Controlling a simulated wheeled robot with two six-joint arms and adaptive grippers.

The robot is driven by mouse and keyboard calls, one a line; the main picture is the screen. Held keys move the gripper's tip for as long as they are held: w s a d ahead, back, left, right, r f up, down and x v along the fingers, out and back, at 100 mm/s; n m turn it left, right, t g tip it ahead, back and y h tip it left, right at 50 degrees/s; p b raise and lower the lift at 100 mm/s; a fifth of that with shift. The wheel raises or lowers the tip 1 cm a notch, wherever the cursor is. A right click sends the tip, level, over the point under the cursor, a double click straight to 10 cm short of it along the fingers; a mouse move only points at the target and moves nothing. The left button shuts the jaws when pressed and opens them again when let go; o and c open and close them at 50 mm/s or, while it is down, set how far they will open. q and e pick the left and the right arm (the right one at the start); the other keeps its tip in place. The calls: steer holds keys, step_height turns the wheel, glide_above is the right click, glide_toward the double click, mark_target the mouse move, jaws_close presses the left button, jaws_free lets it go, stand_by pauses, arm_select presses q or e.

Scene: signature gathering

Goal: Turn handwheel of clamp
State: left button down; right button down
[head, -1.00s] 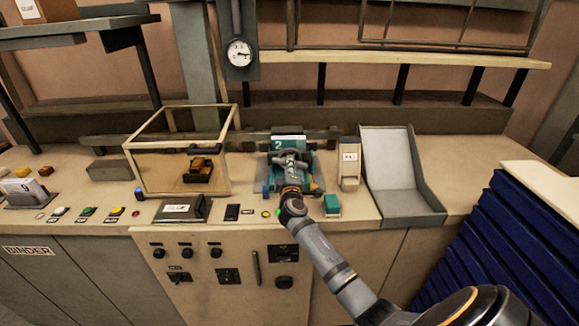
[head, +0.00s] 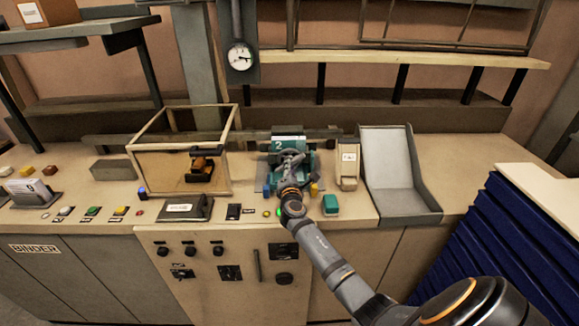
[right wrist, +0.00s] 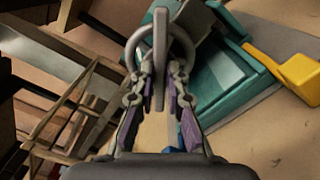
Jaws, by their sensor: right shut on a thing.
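The teal clamp (head: 288,140) with a "2" on its label stands on the bench, right of the glass-sided box. Its grey handwheel (right wrist: 161,45) shows in the right wrist view as a ring with a bar across it. In the head view my right gripper and wrist hide part of the wheel and the clamp's lower front. My left gripper is in neither view now.
The wood-framed box (head: 180,165) stands left of the clamp. A small beige block (head: 348,168) and a grey chute (head: 395,170) stand to its right. A teal block (head: 330,204) and a yellow piece (head: 314,190) sit close to my right wrist.

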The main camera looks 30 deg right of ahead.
steer(key=shift+f+n, duration=0.1)
steer(key=shift+n, duration=0.5)
steer(key=c, duration=1.4)
jaws_free()
steer(key=shift+o, duration=0.2)
steer(key=v, duration=1.2)
steer(key=shift+s, duration=0.15)
